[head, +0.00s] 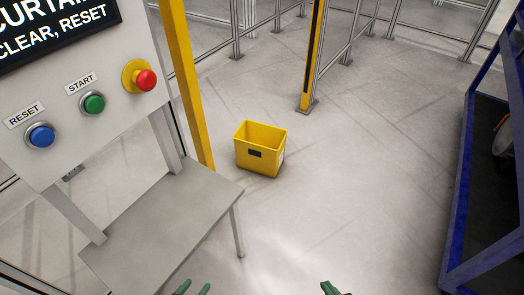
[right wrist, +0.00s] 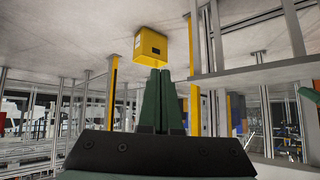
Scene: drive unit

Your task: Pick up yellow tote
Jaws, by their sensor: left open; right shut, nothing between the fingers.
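The yellow tote (head: 262,165) stands upright on the floor near the middle of the head view, just right of a yellow post. Its top is open, with a dark patch on its front and a pale label on its right side. It also shows in the right wrist view (right wrist: 150,47), where the floor is at the top. My left gripper (head: 193,288) is open at the bottom edge of the head view, apart from the tote. My right gripper (head: 330,288) is barely in view there; in the right wrist view its green fingers (right wrist: 159,72) are together and empty.
A grey table (head: 165,225) stands left of the tote, below a control panel with a red button (head: 145,80). Yellow posts (head: 310,60) and metal fencing stand behind. A blue-framed cart (head: 462,170) is at the right. The floor between cart and tote is clear.

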